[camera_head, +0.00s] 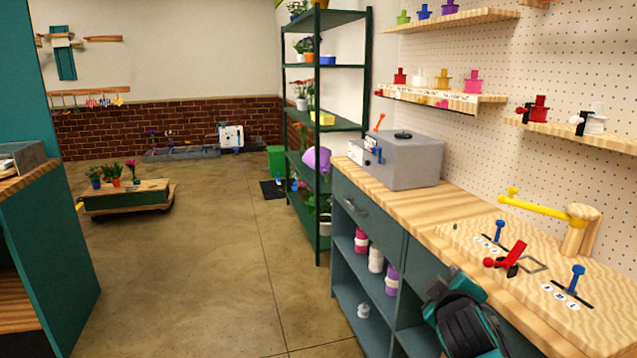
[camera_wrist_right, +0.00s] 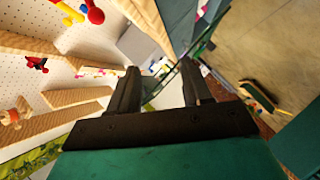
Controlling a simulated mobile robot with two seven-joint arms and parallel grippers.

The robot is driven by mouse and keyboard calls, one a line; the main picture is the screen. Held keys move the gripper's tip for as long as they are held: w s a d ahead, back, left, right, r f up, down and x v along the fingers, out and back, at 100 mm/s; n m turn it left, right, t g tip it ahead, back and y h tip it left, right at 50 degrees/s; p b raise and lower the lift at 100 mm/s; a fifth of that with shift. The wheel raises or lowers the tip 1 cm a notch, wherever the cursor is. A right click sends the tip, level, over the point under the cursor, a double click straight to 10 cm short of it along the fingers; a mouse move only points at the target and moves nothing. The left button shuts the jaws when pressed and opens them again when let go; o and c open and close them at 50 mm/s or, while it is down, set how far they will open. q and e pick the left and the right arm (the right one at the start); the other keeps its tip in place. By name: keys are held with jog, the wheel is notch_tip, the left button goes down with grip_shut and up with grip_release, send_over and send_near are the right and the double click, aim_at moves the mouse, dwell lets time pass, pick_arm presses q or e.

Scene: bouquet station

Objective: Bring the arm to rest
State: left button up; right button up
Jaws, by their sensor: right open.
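My right arm (camera_head: 462,322) shows at the lower right of the head view, beside the front edge of the wooden workbench (camera_head: 425,203). In the right wrist view my right gripper (camera_wrist_right: 161,88) is open, its two dark fingers apart with nothing between them. The fingertips are clear of the bench and shelves there. My left gripper is in neither view.
On the bench are a grey box machine (camera_head: 405,160), a board with blue levers (camera_head: 498,232), a red-handled part (camera_head: 507,258) and a yellow arm on a wooden post (camera_head: 578,232). A green shelf rack (camera_head: 325,130) stands beyond.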

jog(key=s+a+f+m+g+y, duration=0.1)
jog(key=s+a+f+y, duration=0.1)
jog(key=s+f, duration=0.55)
jog(key=s+a+f+m+g+y, duration=0.1)
jog(key=s+a+f+y, duration=0.1)
jog(key=s+f, duration=0.55)
jog(key=s+a+f+m+y, duration=0.1)
jog(key=s+f, duration=0.3)
jog(key=s, duration=0.2)
jog(key=s+a+f+m+g+y, duration=0.1)
jog(key=s+f+m, duration=0.1)
jog(key=s+f, duration=0.2)
jog(key=s, duration=0.3)
jog(key=shift+c, duration=0.6)
jog(key=shift+m, duration=0.3)
